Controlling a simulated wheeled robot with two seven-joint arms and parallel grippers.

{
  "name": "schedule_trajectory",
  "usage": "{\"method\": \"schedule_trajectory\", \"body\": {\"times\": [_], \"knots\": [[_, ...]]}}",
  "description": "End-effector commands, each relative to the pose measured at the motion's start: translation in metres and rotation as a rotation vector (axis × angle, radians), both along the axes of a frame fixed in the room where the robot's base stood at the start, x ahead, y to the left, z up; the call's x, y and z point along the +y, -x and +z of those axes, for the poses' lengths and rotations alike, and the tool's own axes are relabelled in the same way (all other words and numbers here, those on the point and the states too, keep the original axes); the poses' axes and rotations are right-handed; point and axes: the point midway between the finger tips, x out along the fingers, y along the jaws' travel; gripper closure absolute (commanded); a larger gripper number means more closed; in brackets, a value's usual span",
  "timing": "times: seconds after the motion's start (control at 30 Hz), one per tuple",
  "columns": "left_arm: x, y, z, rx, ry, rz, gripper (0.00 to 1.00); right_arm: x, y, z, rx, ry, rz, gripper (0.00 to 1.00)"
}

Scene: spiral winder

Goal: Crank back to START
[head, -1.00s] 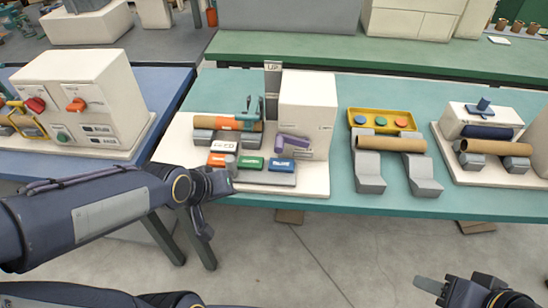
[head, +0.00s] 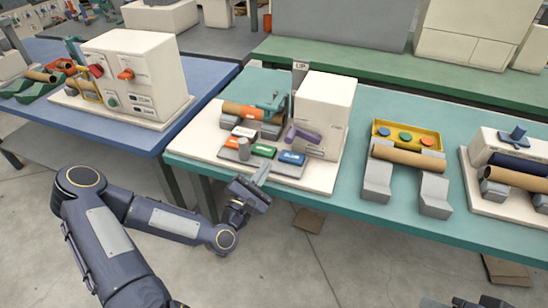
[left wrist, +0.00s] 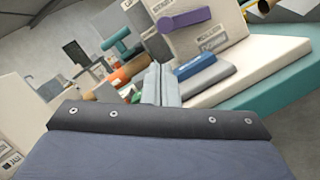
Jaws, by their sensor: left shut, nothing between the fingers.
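The winder is a white box (head: 325,108) on a white base on the teal table. A purple crank lever (head: 303,136) sits on its front face; it also shows in the left wrist view (left wrist: 184,19), pointing roughly sideways. A grey panel with orange, green (head: 264,150) and blue (head: 291,158) buttons lies before it. My left gripper (head: 262,172) is shut and empty at the base's front edge, below the panel and apart from the crank. In the left wrist view its fingers (left wrist: 161,84) are together. My right gripper (head: 455,302) is mostly cut off at the bottom.
An orange-brown tube (head: 252,111) lies on grey cradles left of the box, with a teal clamp (head: 270,103) over it. A tall UP post (head: 298,72) stands behind. Grey stands (head: 377,182) with a cardboard tube are right. A blue table (head: 150,138) is left.

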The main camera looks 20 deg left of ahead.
Motion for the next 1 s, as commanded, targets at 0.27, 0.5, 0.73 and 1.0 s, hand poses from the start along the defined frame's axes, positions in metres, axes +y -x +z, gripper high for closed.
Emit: {"method": "schedule_trajectory", "body": {"times": [0.27, 0.5, 0.73, 1.0], "knots": [[-0.01, -0.044, 0.012, -0.002, -0.003, -0.003, 1.0, 0.0, 0.0, 0.012, 0.0, 0.0, 0.0, 0.56], [-0.016, -0.08, 0.018, -0.001, -0.005, -0.003, 1.0, 0.0, 0.0, 0.02, 0.0, 0.0, 0.0, 0.56], [-0.018, -0.092, 0.019, 0.002, -0.005, -0.003, 1.0, 0.0, 0.0, 0.021, 0.0, 0.0, 0.0, 0.56], [-0.018, -0.092, 0.019, 0.002, -0.006, -0.003, 1.0, 0.0, 0.0, 0.021, 0.0, 0.0, 0.0, 0.56]]}}
